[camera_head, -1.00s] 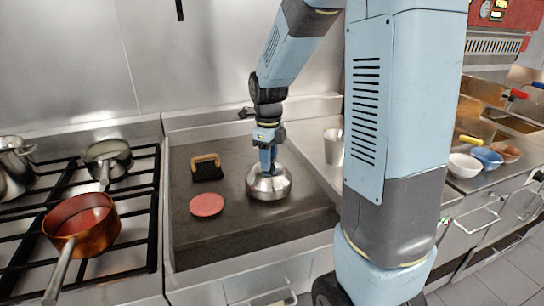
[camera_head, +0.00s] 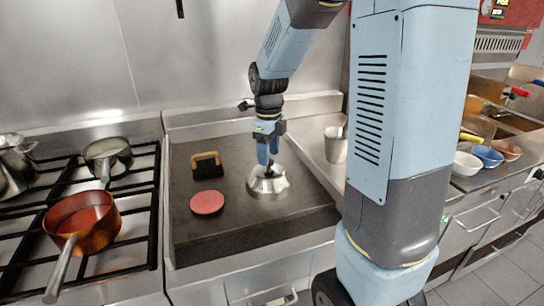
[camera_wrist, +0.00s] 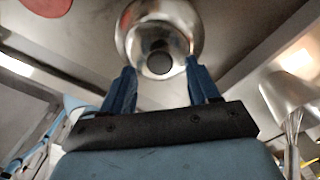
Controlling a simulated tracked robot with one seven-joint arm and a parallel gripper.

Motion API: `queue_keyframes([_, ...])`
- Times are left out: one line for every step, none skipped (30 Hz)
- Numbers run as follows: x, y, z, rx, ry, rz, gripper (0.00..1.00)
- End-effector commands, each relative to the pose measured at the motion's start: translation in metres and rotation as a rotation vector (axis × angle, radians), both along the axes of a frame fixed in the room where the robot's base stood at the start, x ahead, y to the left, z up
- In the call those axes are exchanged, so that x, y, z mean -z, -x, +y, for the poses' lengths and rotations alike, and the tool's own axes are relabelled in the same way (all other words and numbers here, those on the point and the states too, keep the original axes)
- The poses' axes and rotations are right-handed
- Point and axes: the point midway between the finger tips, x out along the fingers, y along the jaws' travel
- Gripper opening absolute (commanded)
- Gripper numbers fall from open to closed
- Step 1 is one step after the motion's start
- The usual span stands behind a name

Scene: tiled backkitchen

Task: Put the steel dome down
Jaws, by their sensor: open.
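The steel dome (camera_head: 268,186) sits on the dark griddle plate (camera_head: 225,226), right of the pink round patty (camera_head: 207,202). Its black knob points up. My gripper (camera_head: 267,158) is just above the dome, pointing down, with its blue fingers apart around or just over the knob. In the wrist view the dome (camera_wrist: 148,70) lies beyond my open gripper (camera_wrist: 161,80), and its dark knob shows between the two fingers. Nothing is held. The patty (camera_wrist: 48,5) is at the top left corner of the wrist view.
A press with a tan handle (camera_head: 207,166) lies behind the patty. A gas hob with a copper pan (camera_head: 83,222) and other pots is at the left. A steel cup (camera_head: 335,145) stands right of the griddle, with bowls (camera_head: 487,156) farther right. The griddle's front is clear.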

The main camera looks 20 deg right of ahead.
Motion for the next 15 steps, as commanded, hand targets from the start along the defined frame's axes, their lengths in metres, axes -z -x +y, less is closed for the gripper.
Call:
queue_keyframes([-0.010, -0.001, 0.000, 0.000, 0.000, -0.006, 0.60])
queue_keyframes([-0.015, -0.001, 0.000, 0.000, 0.000, -0.004, 0.60])
queue_keyframes([-0.023, -0.001, 0.000, 0.000, 0.000, -0.006, 0.60])
queue_keyframes([-0.030, -0.001, 0.000, 0.000, 0.000, -0.006, 0.60])
queue_keyframes([-0.036, -0.001, 0.000, 0.000, 0.000, -0.006, 0.60])
queue_keyframes([-0.044, -0.001, 0.000, 0.000, 0.000, -0.006, 0.60])
queue_keyframes([-0.050, -0.001, 0.000, 0.000, 0.000, -0.006, 0.60])
queue_keyframes([-0.056, -0.001, 0.000, 0.000, 0.000, -0.006, 0.60])
queue_keyframes([-0.063, -0.001, 0.000, 0.000, 0.000, -0.004, 0.60])
queue_keyframes([-0.068, -0.001, 0.000, 0.000, 0.000, -0.004, 0.60])
queue_keyframes([-0.074, -0.001, 0.000, 0.000, -0.001, -0.005, 0.60])
queue_keyframes([-0.081, -0.001, 0.000, 0.000, 0.000, -0.004, 0.60])
queue_keyframes([-0.085, -0.001, 0.000, 0.000, 0.000, -0.004, 0.60])
queue_keyframes([-0.089, -0.001, 0.000, 0.000, 0.000, -0.003, 0.60])
queue_keyframes([-0.095, -0.001, 0.000, 0.000, -0.001, -0.004, 0.60])
